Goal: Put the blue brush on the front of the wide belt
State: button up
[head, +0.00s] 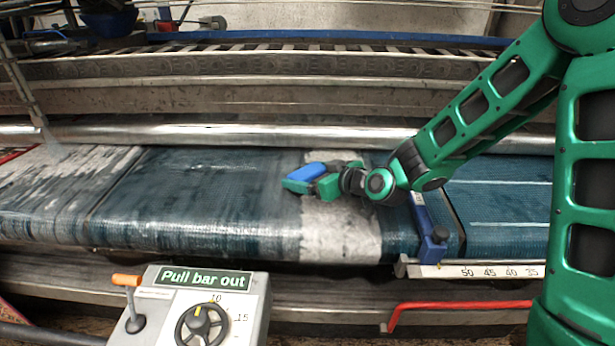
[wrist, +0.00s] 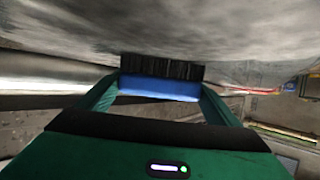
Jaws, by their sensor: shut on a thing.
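The blue brush (head: 306,172) is held between the fingers of my gripper (head: 307,183), over the front part of the wide belt (head: 220,185). In the wrist view the brush (wrist: 158,88) shows its blue body between the two green fingers, with dark bristles pointing toward the pale grey belt surface (wrist: 160,30). The bristles are at or very close to that surface; I cannot tell whether they touch. The belt is dark teal with worn whitish bands, and my gripper is beside and above one such band.
A steel roller (head: 230,134) runs along the back of the belt. A blue clamp (head: 430,235) stands on a numbered ruler at the front right. A control box (head: 195,305) with an orange-tipped lever and dial stands at the front. A red bar (head: 460,305) is low at right.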

jog(key=shift+f, duration=0.25)
jog(key=o, duration=1)
jog(key=shift+s+r, duration=0.1)
jog(key=shift+r, duration=0.05)
